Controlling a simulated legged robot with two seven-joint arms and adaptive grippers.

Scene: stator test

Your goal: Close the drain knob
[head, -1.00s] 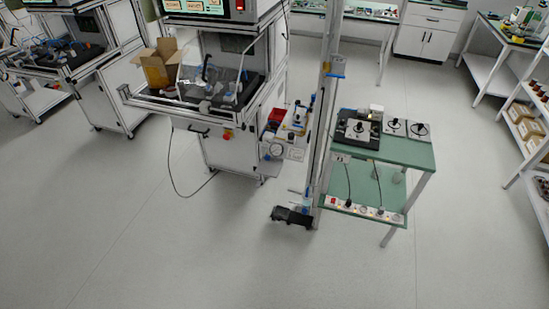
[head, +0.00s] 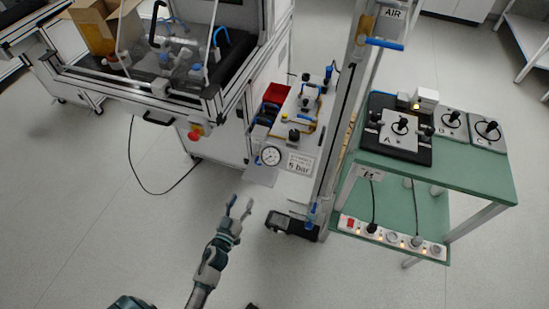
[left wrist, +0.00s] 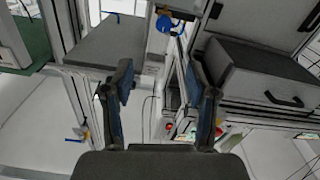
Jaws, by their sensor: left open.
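My left gripper (head: 240,203) is open and empty in front of the pneumatic panel, its fingers pointing up the picture. It also shows in the left wrist view (left wrist: 162,88), with two dark fingers spread apart. In that view a round blue knob (left wrist: 164,24) is beyond the fingertips, apart from them; I cannot tell if it is the drain knob. In the head view a blue fitting (head: 311,212) is low on the column, right of my gripper; I cannot tell if this is the drain knob either. My right gripper is not in view.
A pressure gauge (head: 270,156) and a 5 bar sign (head: 300,163) are on the panel. The tall column (head: 345,115) stands between the panel and a green table (head: 465,170) with joystick boxes. A black unit (head: 290,226) lies at the column's foot.

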